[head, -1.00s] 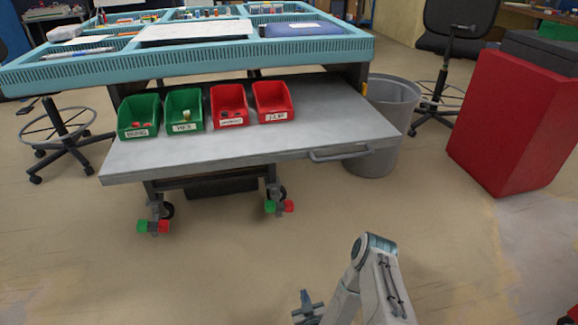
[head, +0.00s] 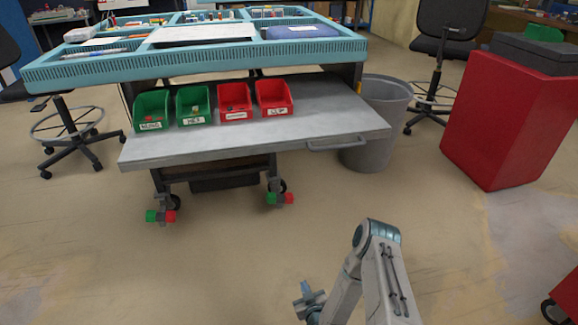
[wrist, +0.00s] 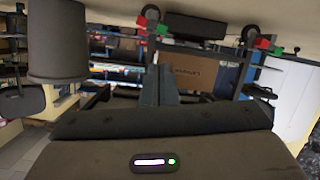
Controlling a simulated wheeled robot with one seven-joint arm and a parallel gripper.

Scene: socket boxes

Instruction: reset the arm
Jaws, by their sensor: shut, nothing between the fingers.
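My arm is folded low at the bottom of the head view. My gripper (head: 311,300) shows there partly, at the left of the arm, well in front of the table and apart from everything. In the wrist view my gripper's fingers (wrist: 159,84) are together with nothing between them. The wrist view looks upside down toward the table's underside and casters. No object is held.
A wheeled table has a grey shelf (head: 340,122) with two green bins (head: 152,110) and two red bins (head: 273,97). A grey trash can (head: 377,150) and a red cabinet (head: 500,125) stand at right. Open floor (head: 240,265) lies between me and the table.

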